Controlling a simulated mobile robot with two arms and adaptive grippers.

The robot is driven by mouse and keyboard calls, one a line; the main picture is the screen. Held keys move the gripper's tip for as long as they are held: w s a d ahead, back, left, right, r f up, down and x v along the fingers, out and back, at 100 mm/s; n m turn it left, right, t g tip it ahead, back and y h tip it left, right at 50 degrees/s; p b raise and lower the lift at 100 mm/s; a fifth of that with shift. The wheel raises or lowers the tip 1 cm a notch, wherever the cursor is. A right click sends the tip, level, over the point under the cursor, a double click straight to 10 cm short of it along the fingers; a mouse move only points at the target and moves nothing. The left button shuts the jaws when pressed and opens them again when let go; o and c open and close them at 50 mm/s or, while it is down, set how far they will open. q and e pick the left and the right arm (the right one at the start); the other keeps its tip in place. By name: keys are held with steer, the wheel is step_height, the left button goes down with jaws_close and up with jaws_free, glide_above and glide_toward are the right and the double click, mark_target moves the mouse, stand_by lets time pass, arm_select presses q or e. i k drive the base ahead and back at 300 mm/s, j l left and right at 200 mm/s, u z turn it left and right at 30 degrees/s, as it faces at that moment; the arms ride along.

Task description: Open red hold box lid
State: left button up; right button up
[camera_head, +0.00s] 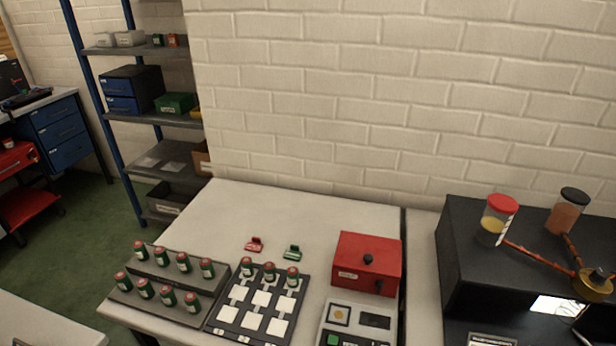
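The red hold box (366,264) sits on the right part of the white table. A dark latch-like piece shows at the front right of the box. Neither of my grippers is in view.
Small green cylinders with red tops stand on a stepped grey rack (170,284) at left, and several on a black tray with white squares (231,316). A red clip (255,244) and a green clip (292,252) lie behind. A control panel (357,324) stands before the box; black equipment (462,262) is right.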

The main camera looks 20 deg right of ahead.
mark_target(375, 255)
steer(key=k+l+z, duration=0.1)
steer(key=l+z, duration=0.55)
steer(key=k+j, duration=0.05)
